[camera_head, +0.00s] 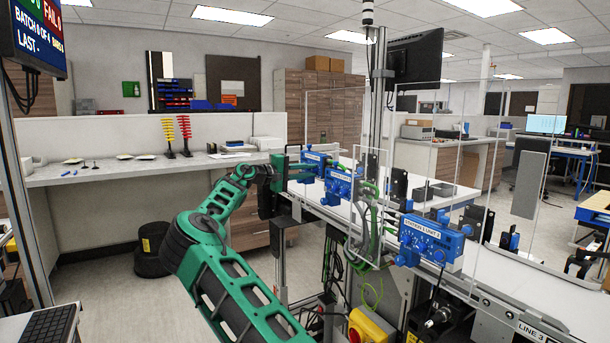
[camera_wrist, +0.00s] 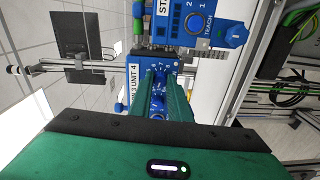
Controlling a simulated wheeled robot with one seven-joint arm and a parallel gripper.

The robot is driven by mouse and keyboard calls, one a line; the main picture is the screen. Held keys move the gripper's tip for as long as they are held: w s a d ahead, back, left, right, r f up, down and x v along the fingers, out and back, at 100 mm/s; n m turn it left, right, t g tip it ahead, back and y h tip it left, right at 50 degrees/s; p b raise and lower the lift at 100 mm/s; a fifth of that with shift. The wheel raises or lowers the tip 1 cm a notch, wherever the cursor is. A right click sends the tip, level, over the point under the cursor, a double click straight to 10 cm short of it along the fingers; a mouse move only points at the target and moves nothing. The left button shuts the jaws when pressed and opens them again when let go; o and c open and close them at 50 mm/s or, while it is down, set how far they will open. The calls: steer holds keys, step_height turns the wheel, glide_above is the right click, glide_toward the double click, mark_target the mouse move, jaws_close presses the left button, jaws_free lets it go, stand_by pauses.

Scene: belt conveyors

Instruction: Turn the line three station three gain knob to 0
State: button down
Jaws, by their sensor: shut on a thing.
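The knob's name and setting cannot be read. In the head view my gripper (camera_head: 283,168) is at the far blue box (camera_head: 314,161) on the conveyor's side.
Another blue box (camera_wrist: 205,20) with a knob marked "TEACH" sits close by. More blue boxes (camera_head: 341,183) and (camera_head: 428,241) line the conveyor (camera_head: 520,290). Clear panels (camera_head: 455,140) stand along it. A yellow box with a red button (camera_head: 368,327) is below.

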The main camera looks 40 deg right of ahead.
steer(key=n, duration=0.8)
steer(key=shift+w, duration=0.3)
steer(key=shift+n, duration=0.4)
steer(key=c, duration=1.7)
jaws_free()
steer(key=shift+s, duration=0.1)
steer(key=shift+o, duration=0.2)
steer(key=v, duration=1)
steer(key=shift+w+a, duration=0.3)
steer(key=shift+w, duration=0.05)
